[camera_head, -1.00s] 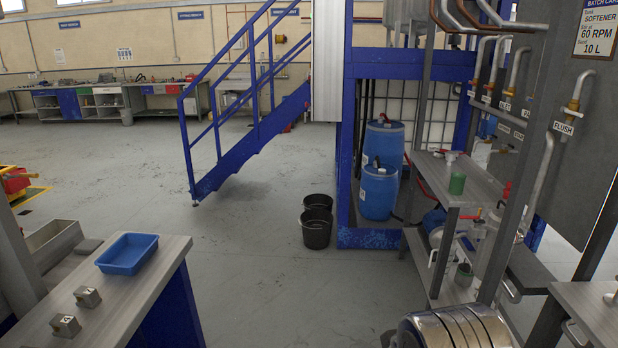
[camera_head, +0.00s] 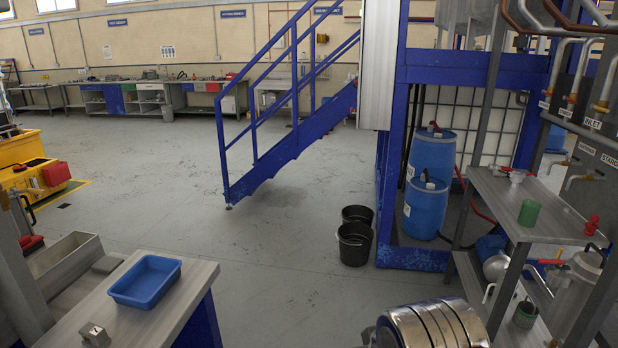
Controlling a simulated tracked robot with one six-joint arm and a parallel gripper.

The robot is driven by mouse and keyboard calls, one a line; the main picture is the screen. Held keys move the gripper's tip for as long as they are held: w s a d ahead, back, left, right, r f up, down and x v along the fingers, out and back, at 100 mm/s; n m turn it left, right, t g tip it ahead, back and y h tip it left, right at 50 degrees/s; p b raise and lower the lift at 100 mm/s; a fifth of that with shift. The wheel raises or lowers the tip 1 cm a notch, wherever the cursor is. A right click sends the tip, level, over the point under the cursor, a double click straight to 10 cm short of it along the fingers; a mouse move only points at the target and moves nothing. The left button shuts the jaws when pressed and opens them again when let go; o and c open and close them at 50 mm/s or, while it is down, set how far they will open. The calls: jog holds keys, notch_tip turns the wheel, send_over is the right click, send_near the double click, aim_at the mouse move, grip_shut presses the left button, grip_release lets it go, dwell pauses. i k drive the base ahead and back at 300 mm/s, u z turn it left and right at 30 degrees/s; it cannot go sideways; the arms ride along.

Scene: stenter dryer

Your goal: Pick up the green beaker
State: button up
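The green beaker (camera_head: 529,212) stands upright on the upper shelf of the grey metal rack (camera_head: 495,192) at the right. It is small and in plain view, near the shelf's front edge. A darker cup-like vessel with some green in it (camera_head: 525,314) sits on the lower shelf, partly behind a rack post. My gripper is not in view, so its state and its place relative to the beaker are hidden.
A white funnel-like piece (camera_head: 516,176) and a red-topped fitting (camera_head: 591,225) share the upper shelf. Blue drums (camera_head: 427,208) and black buckets (camera_head: 354,244) stand left of the rack. A blue tray (camera_head: 146,282) lies on the near-left bench. The middle floor is clear.

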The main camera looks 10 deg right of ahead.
aim_at(530, 210)
jog(key=i, duration=1.5)
jog(key=z, duration=0.6)
jog(key=i, duration=0.7)
jog(key=z, duration=0.85)
jog(key=i, duration=0.55)
jog(key=z, duration=0.5)
jog(key=i, duration=0.75)
jog(key=z, duration=0.1)
